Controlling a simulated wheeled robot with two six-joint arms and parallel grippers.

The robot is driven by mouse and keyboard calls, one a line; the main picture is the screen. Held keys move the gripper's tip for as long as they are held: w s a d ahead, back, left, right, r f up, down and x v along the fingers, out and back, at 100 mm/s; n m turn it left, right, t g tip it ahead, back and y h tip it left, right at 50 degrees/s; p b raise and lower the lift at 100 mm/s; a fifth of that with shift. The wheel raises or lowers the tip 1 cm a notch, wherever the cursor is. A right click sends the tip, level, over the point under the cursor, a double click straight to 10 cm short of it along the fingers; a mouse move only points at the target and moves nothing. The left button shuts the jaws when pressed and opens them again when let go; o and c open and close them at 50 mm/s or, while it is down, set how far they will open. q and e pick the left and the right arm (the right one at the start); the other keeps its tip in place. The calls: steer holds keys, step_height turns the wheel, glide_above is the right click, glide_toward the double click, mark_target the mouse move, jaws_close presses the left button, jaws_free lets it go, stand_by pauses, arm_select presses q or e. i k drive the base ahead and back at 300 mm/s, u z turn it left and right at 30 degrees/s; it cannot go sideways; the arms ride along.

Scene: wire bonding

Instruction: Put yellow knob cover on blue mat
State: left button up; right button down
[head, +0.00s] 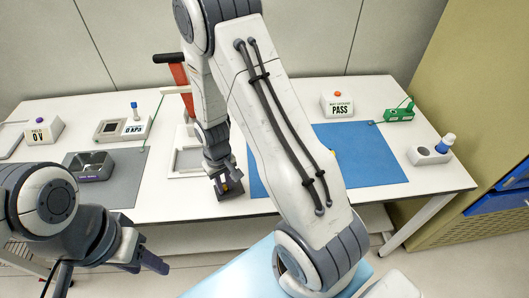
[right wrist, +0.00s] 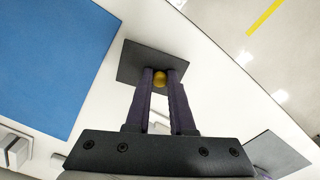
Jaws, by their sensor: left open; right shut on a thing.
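My right gripper (head: 229,186) is shut on a small round yellow knob cover (right wrist: 160,77), seen between its fingertips in the right wrist view. The fingers are over a dark square block (right wrist: 128,67) near the table's front edge; I cannot tell whether the cover touches it. The blue mat (head: 372,158) lies right of that gripper in the head view, partly hidden by my right arm; it also shows in the right wrist view (right wrist: 50,60). My left gripper (head: 150,262) is open and empty, in front of the table.
A grey mat (head: 122,190) with a dark metal tray (head: 92,166) lies at the left. A white PASS box (head: 338,105), a green device (head: 399,113) and a grey holder with a blue-capped bottle (head: 430,155) stand around the blue mat. The mat's visible right part is clear.

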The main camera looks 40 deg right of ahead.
mark_target(352, 164)
steer(key=u, duration=1.3)
steer(key=k, duration=0.95)
steer(key=z, duration=1.45)
